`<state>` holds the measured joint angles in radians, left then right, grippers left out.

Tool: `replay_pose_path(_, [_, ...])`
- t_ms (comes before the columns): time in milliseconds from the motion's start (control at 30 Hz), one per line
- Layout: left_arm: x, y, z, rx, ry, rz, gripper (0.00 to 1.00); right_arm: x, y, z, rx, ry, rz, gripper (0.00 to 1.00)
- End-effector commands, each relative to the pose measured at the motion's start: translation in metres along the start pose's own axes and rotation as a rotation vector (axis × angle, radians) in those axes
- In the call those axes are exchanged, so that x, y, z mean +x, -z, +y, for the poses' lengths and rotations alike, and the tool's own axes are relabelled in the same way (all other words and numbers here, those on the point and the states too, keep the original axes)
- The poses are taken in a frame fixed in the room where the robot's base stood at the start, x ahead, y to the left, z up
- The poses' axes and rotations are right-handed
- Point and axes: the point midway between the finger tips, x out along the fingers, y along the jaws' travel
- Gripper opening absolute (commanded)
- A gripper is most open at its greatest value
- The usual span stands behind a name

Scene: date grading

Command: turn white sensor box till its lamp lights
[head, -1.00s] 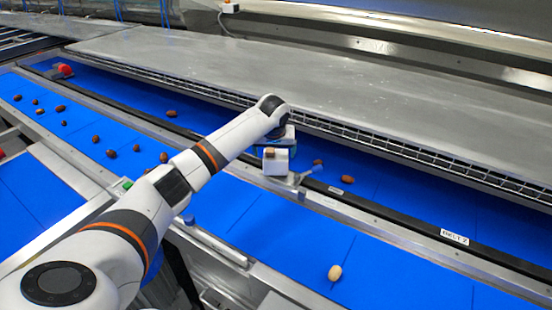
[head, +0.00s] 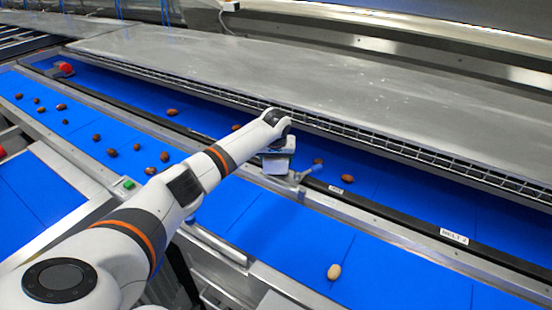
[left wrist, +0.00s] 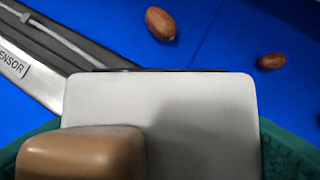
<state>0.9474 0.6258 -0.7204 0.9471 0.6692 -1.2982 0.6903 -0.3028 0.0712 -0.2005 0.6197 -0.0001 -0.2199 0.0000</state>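The white sensor box (head: 276,166) is at the rail between the two blue belts in the head view. It fills the lower middle of the left wrist view (left wrist: 190,115). A dull amber-brown block, which looks like its lamp (left wrist: 80,153), sits at its near left corner and shows no clear glow. My left gripper (head: 278,153) is over the box, with its teal fingers against both sides in the left wrist view, so it appears shut on it. The fingertips are partly hidden. My right gripper is not in view.
A rail label reading SENSOR (left wrist: 14,62) lies left of the box. Brown dates lie on the far belt near the box, including one date (head: 347,178) to its right. A pale date (head: 334,272) is on the near belt. A metal cover (head: 330,85) lies behind.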

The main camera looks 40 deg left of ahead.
Motion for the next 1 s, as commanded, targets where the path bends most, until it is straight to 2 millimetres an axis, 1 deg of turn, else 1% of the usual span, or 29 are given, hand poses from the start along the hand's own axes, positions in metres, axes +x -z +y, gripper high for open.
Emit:
replay_pose_path(167, [0.0,0.0,0.001,0.011,0.004,0.001,0.5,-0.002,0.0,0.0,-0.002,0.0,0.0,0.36])
replay_pose_path(333, [-0.001,0.0,0.0,0.065,0.028,0.003,0.5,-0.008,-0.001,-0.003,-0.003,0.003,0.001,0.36])
replay_pose_path(600, [-0.001,0.0,-0.001,0.228,0.096,0.003,0.5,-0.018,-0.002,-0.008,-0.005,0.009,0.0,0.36])
replay_pose_path(800, [0.0,0.001,-0.002,0.346,0.144,0.002,0.5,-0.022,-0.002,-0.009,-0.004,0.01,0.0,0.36])
replay_pose_path(1000, [0.0,0.001,-0.003,0.429,0.178,0.001,0.5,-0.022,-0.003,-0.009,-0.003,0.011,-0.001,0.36])
